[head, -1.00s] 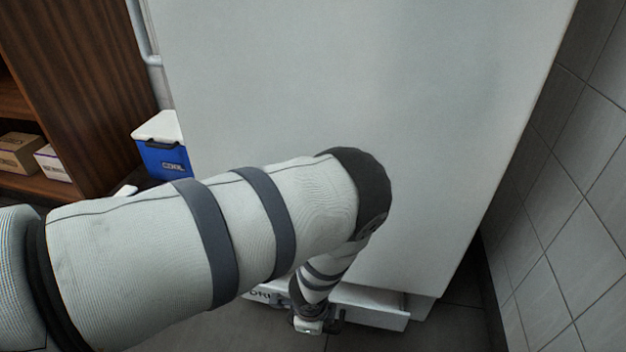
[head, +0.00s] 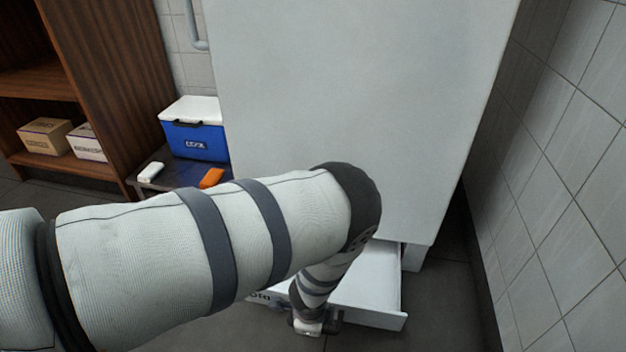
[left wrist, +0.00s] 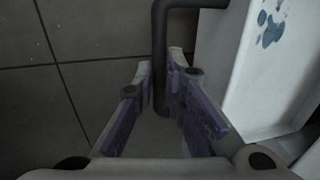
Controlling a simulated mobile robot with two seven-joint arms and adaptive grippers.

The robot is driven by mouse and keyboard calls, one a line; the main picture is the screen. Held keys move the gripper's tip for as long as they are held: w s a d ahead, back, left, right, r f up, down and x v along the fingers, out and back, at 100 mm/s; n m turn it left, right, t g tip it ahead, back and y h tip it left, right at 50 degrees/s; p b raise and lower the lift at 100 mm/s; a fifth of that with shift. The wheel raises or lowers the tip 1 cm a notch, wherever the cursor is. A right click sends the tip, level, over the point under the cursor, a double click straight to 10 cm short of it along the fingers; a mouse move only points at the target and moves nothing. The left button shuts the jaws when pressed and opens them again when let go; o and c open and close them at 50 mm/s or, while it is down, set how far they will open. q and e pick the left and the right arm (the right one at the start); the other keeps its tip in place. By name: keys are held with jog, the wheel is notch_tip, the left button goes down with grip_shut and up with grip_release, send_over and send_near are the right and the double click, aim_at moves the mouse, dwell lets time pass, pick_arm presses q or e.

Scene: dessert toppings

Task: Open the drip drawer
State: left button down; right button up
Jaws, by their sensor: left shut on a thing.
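The drip drawer (head: 370,290) is a white drawer at the bottom of the tall white cabinet (head: 360,90). It stands pulled out, with its inside showing in the head view. In the head view my left gripper (head: 314,327) is low at the drawer's front, and my arm hides part of the drawer. My right gripper is not in view.
A blue cooler with a white lid (head: 195,130) stands on a low table at the left, with a white item (head: 151,172) and an orange item (head: 211,178). A wooden shelf (head: 100,80) holds boxes. A tiled wall (head: 570,150) is at the right. Grey floor (head: 450,315) shows around the drawer.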

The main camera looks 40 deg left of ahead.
pick_arm(q)
jog(key=shift+d, duration=0.1)
jog(key=c, duration=1.7)
grip_release()
jog(key=shift+o, duration=0.2)
notch_tip(320, 180, up, 12)
jog(key=s+d, duration=0.1)
jog(key=s, duration=0.1)
jog(key=shift+f, duration=0.1)
